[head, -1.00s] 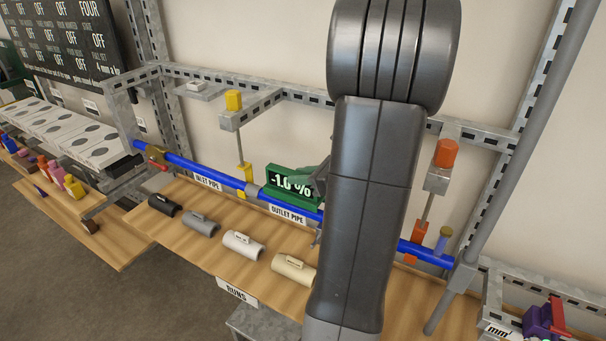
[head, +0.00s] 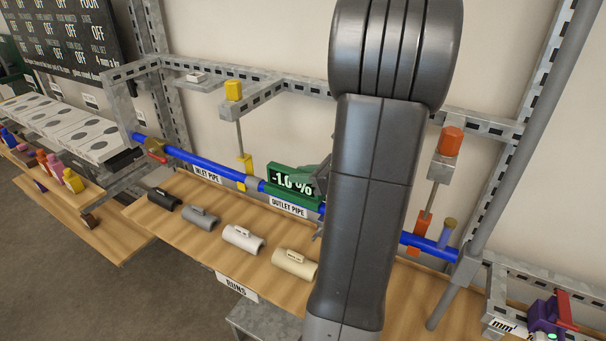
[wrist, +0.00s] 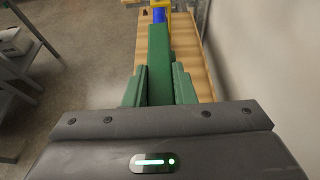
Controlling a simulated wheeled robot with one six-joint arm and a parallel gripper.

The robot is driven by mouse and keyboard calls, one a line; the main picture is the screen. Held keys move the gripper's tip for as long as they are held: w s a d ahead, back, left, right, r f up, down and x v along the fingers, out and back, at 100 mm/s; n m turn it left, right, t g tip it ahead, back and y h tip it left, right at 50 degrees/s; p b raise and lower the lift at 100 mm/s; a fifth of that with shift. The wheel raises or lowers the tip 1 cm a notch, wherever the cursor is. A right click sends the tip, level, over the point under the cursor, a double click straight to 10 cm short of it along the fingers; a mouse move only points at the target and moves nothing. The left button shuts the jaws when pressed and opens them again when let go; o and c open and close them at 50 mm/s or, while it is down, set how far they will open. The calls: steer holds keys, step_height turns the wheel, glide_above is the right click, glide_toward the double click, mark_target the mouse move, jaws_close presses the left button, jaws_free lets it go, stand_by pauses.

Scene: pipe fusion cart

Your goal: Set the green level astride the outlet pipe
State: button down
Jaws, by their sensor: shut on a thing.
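The green level (head: 291,184) shows a reading of about -1.0 % in the head view. It sits at the blue outlet pipe (head: 425,245), just above the "OUTLET PIPE" label. In the wrist view the level (wrist: 159,65) runs lengthwise between the two fingers. My gripper (wrist: 159,84) is shut on the level. In the head view my arm hides most of my gripper, the level's right end and the middle of the outlet pipe. I cannot tell whether the level's underside touches the pipe.
The blue inlet pipe (head: 180,153) continues to the left. A yellow clamp (head: 244,168) and an orange-topped post (head: 450,142) stand along the pipe line. Several short pipe pieces, such as a cream one (head: 294,264), lie on the wooden shelf (head: 215,253) in front.

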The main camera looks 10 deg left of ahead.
steer(key=c, duration=1.1)
jaws_free()
step_height(320, 180, up, 10)
steer(key=shift+r, duration=0.1)
steer(key=shift+f, duration=0.2)
step_height(320, 180, down, 10)
steer(key=shift+r, duration=0.1)
steer(key=shift+w+r+p, duration=0.1)
steer(key=shift+r+p, duration=0.45)
steer(key=shift+p, duration=0.05)
steer(key=shift+r+p, duration=0.8)
steer(key=shift+r, duration=0.05)
